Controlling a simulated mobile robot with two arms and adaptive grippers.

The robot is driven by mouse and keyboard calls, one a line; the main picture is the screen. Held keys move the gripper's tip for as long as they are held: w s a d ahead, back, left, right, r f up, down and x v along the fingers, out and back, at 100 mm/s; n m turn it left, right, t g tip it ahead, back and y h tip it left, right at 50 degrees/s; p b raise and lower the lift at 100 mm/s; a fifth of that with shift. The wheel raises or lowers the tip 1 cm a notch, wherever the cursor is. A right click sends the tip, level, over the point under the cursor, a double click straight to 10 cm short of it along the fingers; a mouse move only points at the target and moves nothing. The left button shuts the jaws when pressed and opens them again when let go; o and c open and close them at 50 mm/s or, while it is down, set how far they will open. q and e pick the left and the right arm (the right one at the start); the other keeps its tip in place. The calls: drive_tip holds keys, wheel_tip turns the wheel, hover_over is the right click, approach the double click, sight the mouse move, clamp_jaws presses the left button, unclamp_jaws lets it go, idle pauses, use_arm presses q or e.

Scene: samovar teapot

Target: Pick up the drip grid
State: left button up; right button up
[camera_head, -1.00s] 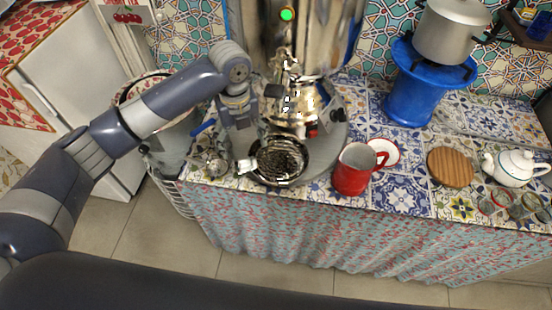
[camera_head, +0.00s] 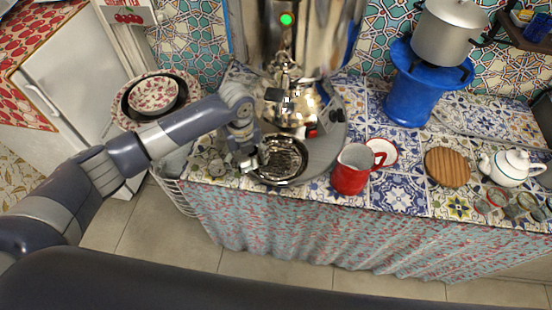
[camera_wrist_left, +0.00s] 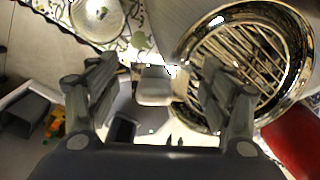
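The drip grid (camera_head: 283,160) is a round, shiny metal piece with slats inside a raised rim, at the front of the grey round tray below the samovar. It fills the upper right of the left wrist view (camera_wrist_left: 240,60). My left gripper (camera_head: 249,160) is at the grid's left edge. In the left wrist view its two fingers are spread wide, with a pale tab (camera_wrist_left: 154,86) between them near the grid's rim. The right finger overlaps part of the grid in that view. I cannot tell whether either finger touches. My right gripper is not in view.
The samovar with a silver teapot (camera_head: 290,100) stands just behind the grid. A red mug (camera_head: 350,172) stands close to its right, by a saucer (camera_head: 386,152). A small glass dish (camera_head: 217,167) is left of the gripper. The counter's front edge is near.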

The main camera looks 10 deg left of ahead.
use_arm(q)
drive_tip(key=c, duration=1)
drive_tip(key=shift+o, duration=0.2)
drive_tip(key=shift+r, duration=0.1)
